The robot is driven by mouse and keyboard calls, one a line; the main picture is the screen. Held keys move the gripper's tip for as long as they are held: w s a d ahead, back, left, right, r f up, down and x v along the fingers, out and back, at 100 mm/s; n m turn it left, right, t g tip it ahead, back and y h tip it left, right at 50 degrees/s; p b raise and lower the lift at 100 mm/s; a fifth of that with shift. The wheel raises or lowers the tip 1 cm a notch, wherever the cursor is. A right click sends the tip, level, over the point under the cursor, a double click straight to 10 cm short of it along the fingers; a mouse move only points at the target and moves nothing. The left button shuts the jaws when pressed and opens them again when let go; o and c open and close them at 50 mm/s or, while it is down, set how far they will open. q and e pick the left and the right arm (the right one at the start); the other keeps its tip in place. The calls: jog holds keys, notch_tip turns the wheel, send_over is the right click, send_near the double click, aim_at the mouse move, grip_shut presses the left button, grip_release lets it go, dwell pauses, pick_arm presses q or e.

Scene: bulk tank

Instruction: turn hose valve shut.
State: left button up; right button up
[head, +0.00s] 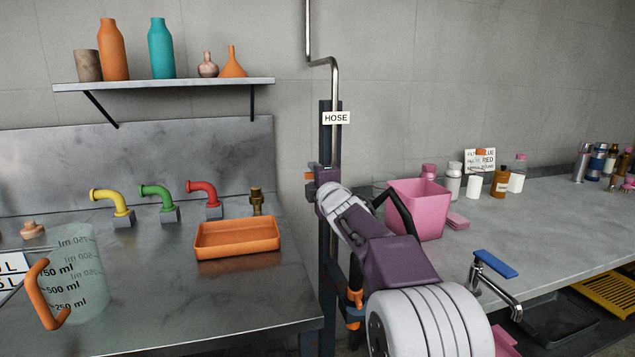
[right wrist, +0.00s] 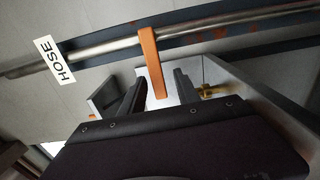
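The hose valve's orange lever (right wrist: 152,62) crosses the metal pipe (right wrist: 100,50) near the white HOSE label (right wrist: 54,60). In the head view the label (head: 336,118) hangs on the upright pipe, and a small orange bit of the lever (head: 309,175) shows at the left of my right gripper (head: 322,180). In the right wrist view the lever's end lies between the two dark fingers of my right gripper (right wrist: 158,92). Gaps show on both sides, so the gripper looks open around it. The valve body is mostly hidden by my gripper in the head view. My left gripper is not in view.
Left of the pipe are an orange tray (head: 238,238), coloured taps (head: 157,195) and a measuring jug (head: 80,275) on a metal counter. To the right, a pink bucket (head: 418,212) stands close to my right arm. A blue-handled tap (head: 495,264) sits at the counter's front edge.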

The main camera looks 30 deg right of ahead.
jog(key=v, duration=0.8)
